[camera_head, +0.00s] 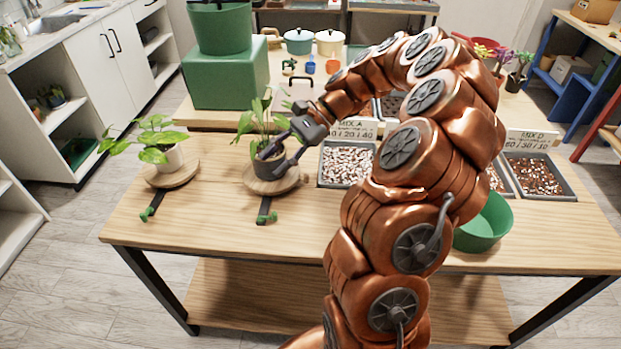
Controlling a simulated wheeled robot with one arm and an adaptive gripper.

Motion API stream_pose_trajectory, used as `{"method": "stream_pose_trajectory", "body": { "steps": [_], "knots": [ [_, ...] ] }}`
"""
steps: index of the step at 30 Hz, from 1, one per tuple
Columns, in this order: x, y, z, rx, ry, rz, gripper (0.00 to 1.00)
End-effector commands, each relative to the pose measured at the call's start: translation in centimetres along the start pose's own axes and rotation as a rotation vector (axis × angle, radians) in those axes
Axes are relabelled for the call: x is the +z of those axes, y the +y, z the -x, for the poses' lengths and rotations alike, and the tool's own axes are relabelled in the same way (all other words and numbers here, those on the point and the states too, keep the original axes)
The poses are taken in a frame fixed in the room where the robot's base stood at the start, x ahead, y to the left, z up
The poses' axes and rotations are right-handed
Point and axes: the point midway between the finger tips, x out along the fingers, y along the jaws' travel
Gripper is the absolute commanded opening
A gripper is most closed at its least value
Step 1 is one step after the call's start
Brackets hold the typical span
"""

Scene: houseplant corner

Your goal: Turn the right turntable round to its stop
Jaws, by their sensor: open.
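The right turntable (289,183) is a round wooden disc on the near left half of the table. A dark pot (262,168) with a leafy green plant (256,122) stands on it. A black strip with a green end piece (266,217) sticks out in front of this turntable. My gripper (273,161) is open at the pot's right side, with its fingers pointing left and down by the pot. I cannot tell whether the fingers touch the pot.
A similar black strip with a green end (148,212) lies before the left turntable. A tray of pebbles (346,165) stands right of the right turntable. A green bowl (484,224) is beyond my arm.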

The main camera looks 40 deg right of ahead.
Motion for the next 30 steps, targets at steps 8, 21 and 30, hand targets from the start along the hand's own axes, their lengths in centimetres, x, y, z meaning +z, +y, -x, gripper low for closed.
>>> {"method": "stream_pose_trajectory", "body": {
  "steps": [8, 21, 30],
  "knots": [
    [-11.3, 2.3, 5.6, -0.24, -0.072, -0.344, 0.41],
    [-17.4, 5.7, 8.8, -0.378, -0.107, -0.549, 0.41],
    [-17.3, 4.7, 6.6, -0.375, -0.107, -0.548, 0.41]
  ]
}}
